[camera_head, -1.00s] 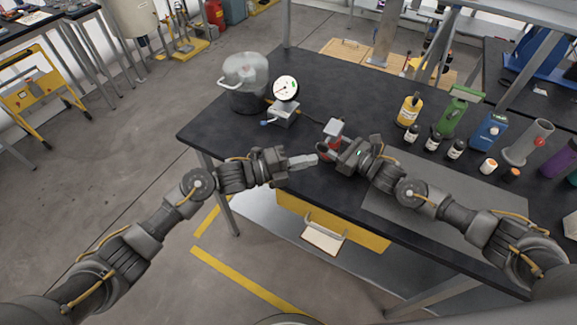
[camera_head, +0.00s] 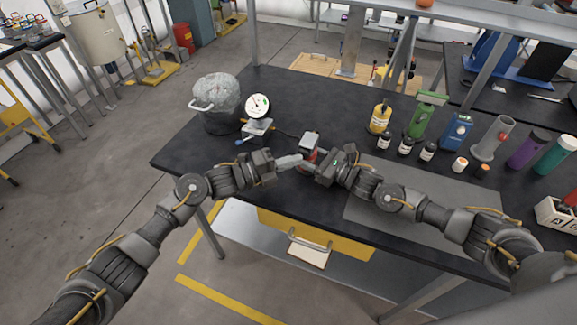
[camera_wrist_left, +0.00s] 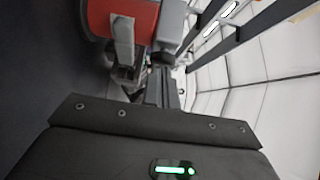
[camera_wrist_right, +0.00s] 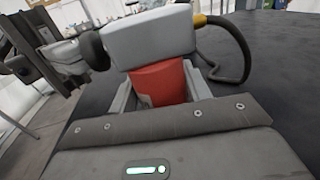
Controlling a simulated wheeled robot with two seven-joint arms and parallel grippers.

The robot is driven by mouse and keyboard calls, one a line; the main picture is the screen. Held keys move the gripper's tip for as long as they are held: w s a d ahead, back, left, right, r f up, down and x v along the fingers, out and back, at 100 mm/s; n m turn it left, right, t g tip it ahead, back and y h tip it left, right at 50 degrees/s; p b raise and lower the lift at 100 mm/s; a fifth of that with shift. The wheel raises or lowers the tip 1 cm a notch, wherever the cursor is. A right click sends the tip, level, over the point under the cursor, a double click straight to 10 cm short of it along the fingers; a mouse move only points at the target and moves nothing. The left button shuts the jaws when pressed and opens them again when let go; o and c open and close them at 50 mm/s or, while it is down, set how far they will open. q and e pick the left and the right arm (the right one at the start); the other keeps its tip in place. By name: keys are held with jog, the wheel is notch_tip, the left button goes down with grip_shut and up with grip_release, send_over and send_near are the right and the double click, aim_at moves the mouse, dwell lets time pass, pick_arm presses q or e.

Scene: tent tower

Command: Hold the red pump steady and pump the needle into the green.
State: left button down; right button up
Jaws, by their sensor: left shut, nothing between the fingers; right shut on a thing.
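The red pump with its grey top (camera_head: 309,143) stands near the table's front edge. My right gripper (camera_head: 306,165) is shut on its red body, which shows between the fingers in the right wrist view (camera_wrist_right: 168,82). A dark round knob (camera_wrist_right: 93,50) sticks out from the left of the grey top. My left gripper (camera_head: 299,160) is shut and empty, its tips close beside the pump; I cannot tell whether they touch. It also shows left of the knob in the right wrist view (camera_wrist_right: 66,57). The round white gauge (camera_head: 257,106) has green on its dial; its needle is too small to read.
A grey pot with a clear cover (camera_head: 214,98) stands left of the gauge. A dark hose (camera_wrist_right: 240,50) leaves the pump's top. Several bottles, including a yellow one (camera_head: 380,118) and a green one (camera_head: 425,115), stand to the right. The table (camera_head: 310,95) is clear behind the pump.

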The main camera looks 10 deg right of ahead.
pick_arm(q)
jog(key=shift+a, duration=0.1)
jog(key=s+a, duration=0.3)
jog(key=shift+s, duration=0.3)
jog(key=v, duration=0.9)
dwell(0.9)
jog(key=s, duration=0.1)
jog(key=s+a, duration=0.1)
jog(key=shift+s+a+r, duration=0.15)
jog(key=shift+s+a, duration=0.15)
jog(key=shift+s, duration=0.05)
jog(key=shift+d, duration=0.1)
